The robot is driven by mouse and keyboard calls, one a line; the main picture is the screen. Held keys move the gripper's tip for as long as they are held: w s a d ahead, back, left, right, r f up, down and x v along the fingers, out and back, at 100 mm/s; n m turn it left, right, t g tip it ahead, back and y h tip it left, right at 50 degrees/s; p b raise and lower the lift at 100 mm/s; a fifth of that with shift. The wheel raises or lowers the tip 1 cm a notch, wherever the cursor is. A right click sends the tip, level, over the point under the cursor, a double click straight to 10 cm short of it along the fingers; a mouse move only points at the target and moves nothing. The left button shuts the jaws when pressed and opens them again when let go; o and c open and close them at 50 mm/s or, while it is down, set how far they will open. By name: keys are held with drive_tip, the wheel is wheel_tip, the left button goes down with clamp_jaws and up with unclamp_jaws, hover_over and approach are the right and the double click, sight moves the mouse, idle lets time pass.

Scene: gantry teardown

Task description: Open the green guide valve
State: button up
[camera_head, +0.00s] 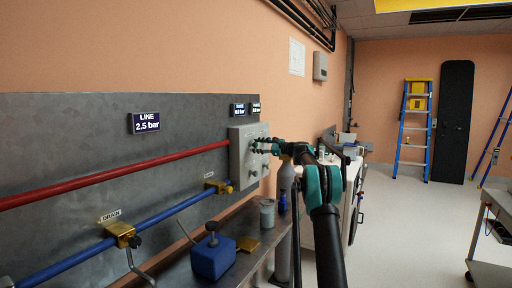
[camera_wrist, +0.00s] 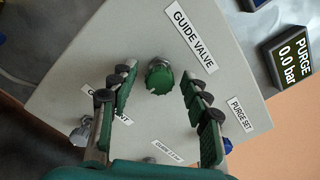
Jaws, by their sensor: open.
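The green guide valve (camera_wrist: 159,77) is a round green knob on a light grey panel (camera_wrist: 100,50), under a label (camera_wrist: 191,38) reading "GUIDE VALVE". My gripper (camera_wrist: 158,95) is open in the wrist view, with one finger on each side of the knob and visible gaps between the fingers and the knob. In the head view my gripper (camera_head: 262,146) is at the front of the grey panel box (camera_head: 238,158) on the metal wall board. The knob itself is hard to make out there, behind my gripper.
Other silver knobs (camera_wrist: 80,136) sit on the panel near more labels. A "PURGE 0.0 bar" display (camera_wrist: 290,56) is beside it. A red pipe (camera_head: 120,174) and a blue pipe (camera_head: 165,212) run along the board. A bench below holds a blue box (camera_head: 213,257) and a grey cup (camera_head: 267,212).

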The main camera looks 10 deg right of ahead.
drive_tip(key=shift+w+a, duration=0.2)
drive_tip(key=shift+a, duration=0.05)
drive_tip(key=shift+c, duration=0.6)
clamp_jaws()
